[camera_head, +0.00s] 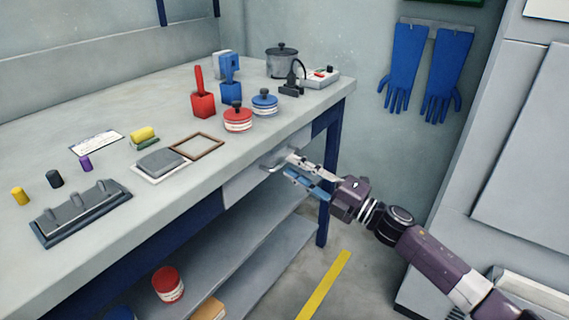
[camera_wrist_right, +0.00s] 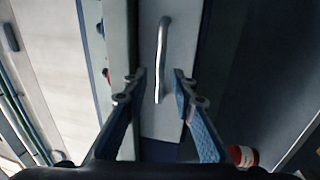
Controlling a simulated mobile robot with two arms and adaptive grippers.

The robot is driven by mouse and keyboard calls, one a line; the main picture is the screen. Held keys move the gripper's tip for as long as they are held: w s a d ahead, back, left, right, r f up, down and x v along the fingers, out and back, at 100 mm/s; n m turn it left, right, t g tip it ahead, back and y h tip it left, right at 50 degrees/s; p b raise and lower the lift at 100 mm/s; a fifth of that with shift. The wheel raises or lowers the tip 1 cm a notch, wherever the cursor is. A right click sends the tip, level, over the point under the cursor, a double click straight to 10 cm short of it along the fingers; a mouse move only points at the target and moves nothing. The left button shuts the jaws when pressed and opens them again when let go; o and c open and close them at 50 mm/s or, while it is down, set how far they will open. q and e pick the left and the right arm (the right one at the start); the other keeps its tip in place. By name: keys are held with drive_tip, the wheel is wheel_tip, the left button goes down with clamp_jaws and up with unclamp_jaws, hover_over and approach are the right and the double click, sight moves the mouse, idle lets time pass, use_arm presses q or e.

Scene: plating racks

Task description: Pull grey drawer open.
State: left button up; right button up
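The grey drawer (camera_head: 243,184) is under the worktop at the bench's right part; its front looks flush with the bench, though the gripper and handle partly cover it. Its pale bar handle (camera_head: 268,167) sticks out from the front. In the wrist view the handle (camera_wrist_right: 163,45) stands upright against the drawer front (camera_wrist_right: 183,40). My right gripper (camera_head: 289,165) is in front of the drawer, close to the handle. In the wrist view its two fingers (camera_wrist_right: 160,76) are apart, with the handle's lower end between them and gaps on both sides. My left gripper is not in view.
The bench top (camera_head: 60,125) holds red and blue blocks, jars, a grey pot (camera_head: 282,62) and a dark rack (camera_head: 80,213). A lower shelf (camera_head: 215,270) carries a red tin (camera_head: 167,284). A blue bench leg (camera_head: 323,215) stands below my right gripper. Floor in front is free.

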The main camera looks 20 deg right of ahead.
sight(285, 162)
drive_tip(key=shift+x, duration=1.95)
drive_tip(key=shift+c, duration=0.2)
drive_tip(key=shift+f, duration=0.1)
clamp_jaws()
